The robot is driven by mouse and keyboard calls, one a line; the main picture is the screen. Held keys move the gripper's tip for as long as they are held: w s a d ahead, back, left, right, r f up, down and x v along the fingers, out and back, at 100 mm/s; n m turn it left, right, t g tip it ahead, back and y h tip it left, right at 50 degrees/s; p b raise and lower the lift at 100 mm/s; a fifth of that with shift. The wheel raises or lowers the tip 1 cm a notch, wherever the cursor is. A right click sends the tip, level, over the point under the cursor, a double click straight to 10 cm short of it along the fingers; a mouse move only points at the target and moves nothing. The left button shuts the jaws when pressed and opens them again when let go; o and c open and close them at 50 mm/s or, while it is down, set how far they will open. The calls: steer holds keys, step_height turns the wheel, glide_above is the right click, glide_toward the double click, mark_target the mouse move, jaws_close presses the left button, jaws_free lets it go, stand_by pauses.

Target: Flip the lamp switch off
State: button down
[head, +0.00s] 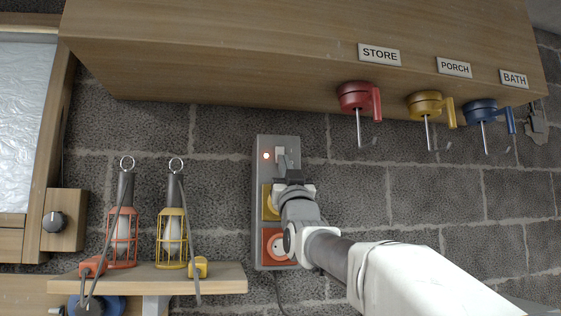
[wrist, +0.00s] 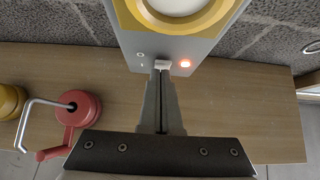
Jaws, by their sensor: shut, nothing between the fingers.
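A grey socket box (head: 263,200) is fixed upright on the block wall. A red caged lamp (head: 122,228) and a yellow caged lamp (head: 172,228) stand on a shelf.
A wooden cabinet (head: 230,50) overhangs the box, with red (head: 355,95), yellow (head: 424,103) and blue (head: 480,108) cranks labelled STORE, PORCH and BATH. The wooden shelf (head: 220,282) is at lower left. A black knob (head: 54,222) sits at far left.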

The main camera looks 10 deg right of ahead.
steer(key=shift+w+f+t+b, duration=0.1)
steer(key=shift+w+t+b, duration=0.3)
steer(key=shift+b, duration=0.5)
steer(key=shift+f, duration=0.1)
